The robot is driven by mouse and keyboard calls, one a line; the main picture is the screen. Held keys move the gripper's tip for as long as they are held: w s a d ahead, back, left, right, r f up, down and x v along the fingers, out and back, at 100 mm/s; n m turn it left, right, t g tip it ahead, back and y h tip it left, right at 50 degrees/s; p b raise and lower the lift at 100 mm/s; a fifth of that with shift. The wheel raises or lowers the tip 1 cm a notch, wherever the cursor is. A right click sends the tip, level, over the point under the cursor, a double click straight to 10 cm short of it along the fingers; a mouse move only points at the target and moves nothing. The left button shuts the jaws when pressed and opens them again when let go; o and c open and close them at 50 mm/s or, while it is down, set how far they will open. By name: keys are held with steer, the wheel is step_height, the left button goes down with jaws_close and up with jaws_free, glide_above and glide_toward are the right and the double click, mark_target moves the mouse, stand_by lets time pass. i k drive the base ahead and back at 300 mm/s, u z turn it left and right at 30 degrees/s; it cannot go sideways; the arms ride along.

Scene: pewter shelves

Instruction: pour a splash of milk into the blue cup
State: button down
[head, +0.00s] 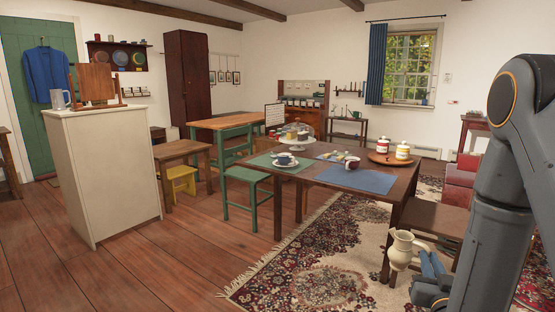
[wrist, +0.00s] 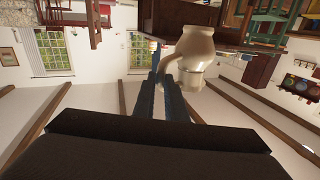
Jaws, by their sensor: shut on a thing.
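A cream milk jug (head: 401,250) is held in the air at the lower right of the head view, near the dining table's front right side and roughly upright. My gripper (head: 430,266) is shut on its handle side. In the wrist view, which is upside down, the jug (wrist: 198,50) stands beside the fingertips of my gripper (wrist: 165,75). The milk inside is not visible. A small blue and white cup (head: 284,158) stands on a white saucer on the green mat, at the left of the dining table. My gripper is well apart from it.

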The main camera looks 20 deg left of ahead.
mark_target(284, 158)
steer(key=z, duration=0.25)
steer(key=i, duration=0.9)
steer(key=u, duration=0.5)
